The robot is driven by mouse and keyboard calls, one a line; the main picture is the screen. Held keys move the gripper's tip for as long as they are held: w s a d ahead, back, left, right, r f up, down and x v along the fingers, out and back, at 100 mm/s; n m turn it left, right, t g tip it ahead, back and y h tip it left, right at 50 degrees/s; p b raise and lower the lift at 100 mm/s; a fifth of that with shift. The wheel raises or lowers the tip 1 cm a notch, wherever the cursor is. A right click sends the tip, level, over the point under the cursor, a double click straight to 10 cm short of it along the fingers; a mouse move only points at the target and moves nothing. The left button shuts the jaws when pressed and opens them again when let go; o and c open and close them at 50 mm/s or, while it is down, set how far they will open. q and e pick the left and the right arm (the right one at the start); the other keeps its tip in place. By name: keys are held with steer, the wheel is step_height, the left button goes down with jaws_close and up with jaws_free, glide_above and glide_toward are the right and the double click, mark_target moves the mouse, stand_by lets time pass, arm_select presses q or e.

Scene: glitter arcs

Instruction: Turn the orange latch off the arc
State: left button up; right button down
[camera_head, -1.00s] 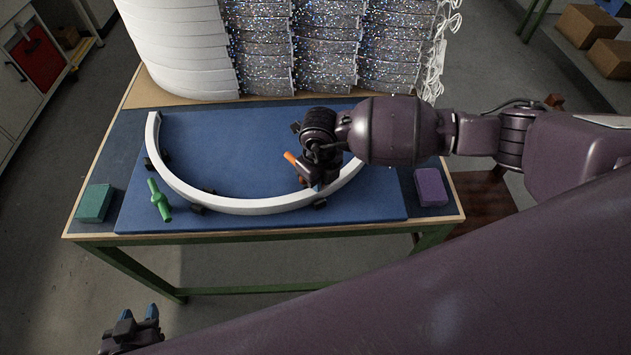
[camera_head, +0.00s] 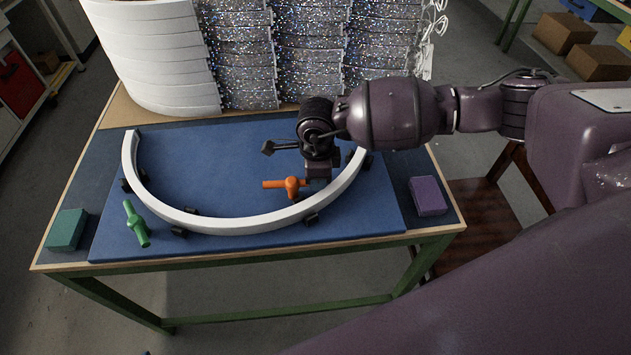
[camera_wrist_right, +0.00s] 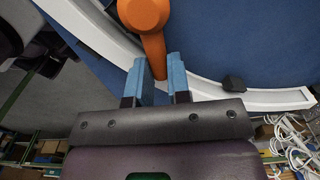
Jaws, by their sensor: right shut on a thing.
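The orange latch (camera_head: 291,186) stands on the blue mat inside the right part of the white arc (camera_head: 228,225). One bar end points left and the other runs toward my right gripper (camera_head: 318,176). In the right wrist view, the latch's bar (camera_wrist_right: 154,50) reaches between the blue fingertips (camera_wrist_right: 158,75), and its end overlaps the inner edge of the arc (camera_wrist_right: 250,97). The right gripper is shut on that bar. Only a tiny blue tip of my left gripper (camera_head: 147,353) shows at the bottom edge of the head view.
Several black blocks sit along the arc. A teal box (camera_head: 66,230) and a purple box (camera_head: 428,196) lie near the table's sides. Stacked glittery strips (camera_head: 285,50) fill the back.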

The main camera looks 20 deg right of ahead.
steer(key=shift+w+n, duration=0.25)
steer(key=shift+n, duration=0.25)
steer(key=shift+d, duration=0.1)
steer(key=c, duration=1.1)
jaws_free()
steer(key=shift+r, duration=0.1)
step_height(320, 180, up, 11)
steer(key=shift+f, duration=0.15)
